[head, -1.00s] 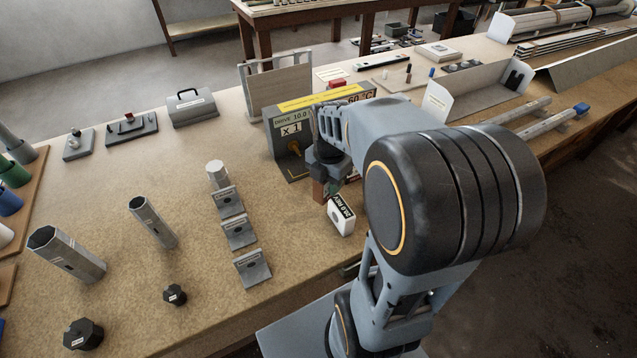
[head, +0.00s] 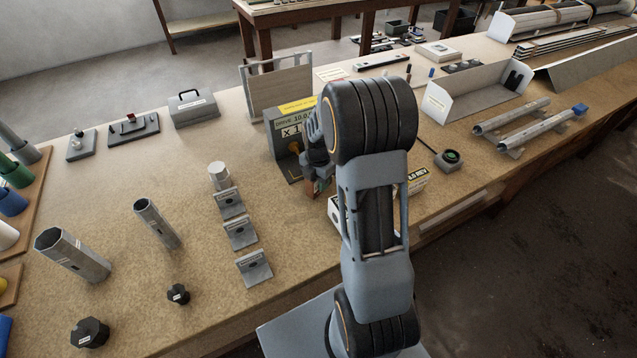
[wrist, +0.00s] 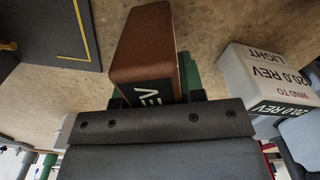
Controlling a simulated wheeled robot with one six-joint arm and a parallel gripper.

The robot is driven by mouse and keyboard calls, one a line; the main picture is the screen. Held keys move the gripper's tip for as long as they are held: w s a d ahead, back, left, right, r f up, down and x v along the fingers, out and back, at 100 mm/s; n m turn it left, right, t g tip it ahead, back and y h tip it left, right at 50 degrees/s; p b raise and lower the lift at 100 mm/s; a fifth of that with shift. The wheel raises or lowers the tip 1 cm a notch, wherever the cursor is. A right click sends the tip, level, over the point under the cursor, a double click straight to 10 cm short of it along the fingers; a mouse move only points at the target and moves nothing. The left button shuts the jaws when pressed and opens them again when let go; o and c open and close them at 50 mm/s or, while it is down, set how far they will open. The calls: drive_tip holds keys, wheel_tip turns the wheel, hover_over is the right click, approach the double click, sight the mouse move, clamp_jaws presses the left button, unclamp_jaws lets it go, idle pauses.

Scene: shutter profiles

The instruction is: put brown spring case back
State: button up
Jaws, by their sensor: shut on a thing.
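My gripper (head: 318,168) is shut on the brown spring case (head: 311,188), holding it in front of the yellow-topped drive box (head: 284,125). In the wrist view the brown case (wrist: 145,45) sticks out beyond the dark gripper body, with part of a dark "REV" label showing. Green finger pads (wrist: 187,75) show beside it. Whether the case touches the bench cannot be told. A white case (wrist: 265,75) marked "20.0 REV, wind to light" stands to the right in the wrist view, apart from the brown one. My arm covers most of it in the head view.
Another labelled case (head: 416,181) stands right of my arm, partly hidden. Open bench lies left of the drive box.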

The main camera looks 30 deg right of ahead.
drive_tip(key=shift+f, duration=0.7)
drive_tip(key=shift+f, duration=0.2)
drive_tip(key=o, duration=1.1)
drive_tip(key=shift+o, duration=0.2)
